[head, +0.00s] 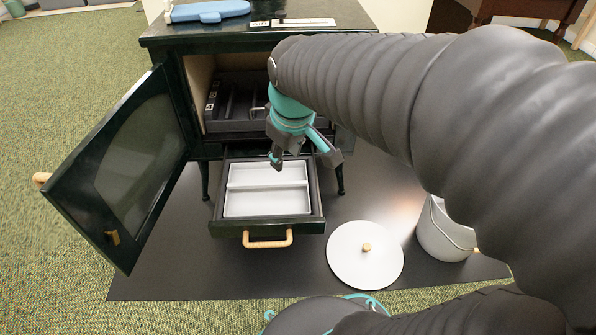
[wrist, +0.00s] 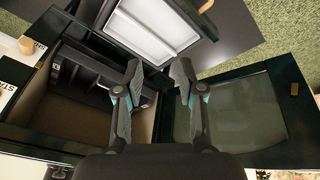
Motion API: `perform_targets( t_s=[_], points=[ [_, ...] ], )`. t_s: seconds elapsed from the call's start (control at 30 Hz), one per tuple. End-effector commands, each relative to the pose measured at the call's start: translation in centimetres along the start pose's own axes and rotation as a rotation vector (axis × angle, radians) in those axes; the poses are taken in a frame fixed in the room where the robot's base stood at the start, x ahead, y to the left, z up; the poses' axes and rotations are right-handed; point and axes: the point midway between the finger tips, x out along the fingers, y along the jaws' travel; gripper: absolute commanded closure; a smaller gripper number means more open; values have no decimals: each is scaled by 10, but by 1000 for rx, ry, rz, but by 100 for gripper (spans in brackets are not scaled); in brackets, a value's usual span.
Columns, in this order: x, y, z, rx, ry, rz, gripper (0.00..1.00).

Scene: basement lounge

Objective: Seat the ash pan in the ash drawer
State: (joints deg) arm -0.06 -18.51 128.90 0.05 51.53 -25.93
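The ash pan (head: 267,202) is a light grey tray with a raised bar across it. It lies inside the dark ash drawer (head: 317,200), which is pulled out below the stove. The pan looks level, with a narrow gap to the drawer walls; whether it rests fully on the floor cannot be told. In the wrist view the pan (wrist: 150,35) and the drawer's rim (wrist: 205,22) show at the top. My gripper (head: 304,160) is above the back of the drawer, fingers spread and empty. Its fingers also show apart in the wrist view (wrist: 158,80).
The stove door (head: 130,170) stands open to the left. A dark grate-like insert (head: 235,105) sits in the firebox. A round white lid (head: 365,254) and a pale bucket (head: 445,230) stand on the dark floor plate (head: 190,270). A blue tool (head: 208,11) lies on the stove top.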

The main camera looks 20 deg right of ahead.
Motion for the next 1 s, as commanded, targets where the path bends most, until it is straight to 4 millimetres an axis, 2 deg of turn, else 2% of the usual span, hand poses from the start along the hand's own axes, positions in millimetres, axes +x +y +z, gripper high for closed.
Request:
perform_targets(
  t_s=[0.03,0.2,0.4,0.6,0.87,1.0],
  points=[
    [-11,-6,12,50,25,12,62],
    [-31,-26,51,233,93,33,62],
    [-41,-42,84,393,153,41,62],
    [-42,-46,95,452,173,41,62],
    [-42,-46,95,454,173,41,62],
    [-52,-44,92,453,173,41,62]
  ],
)
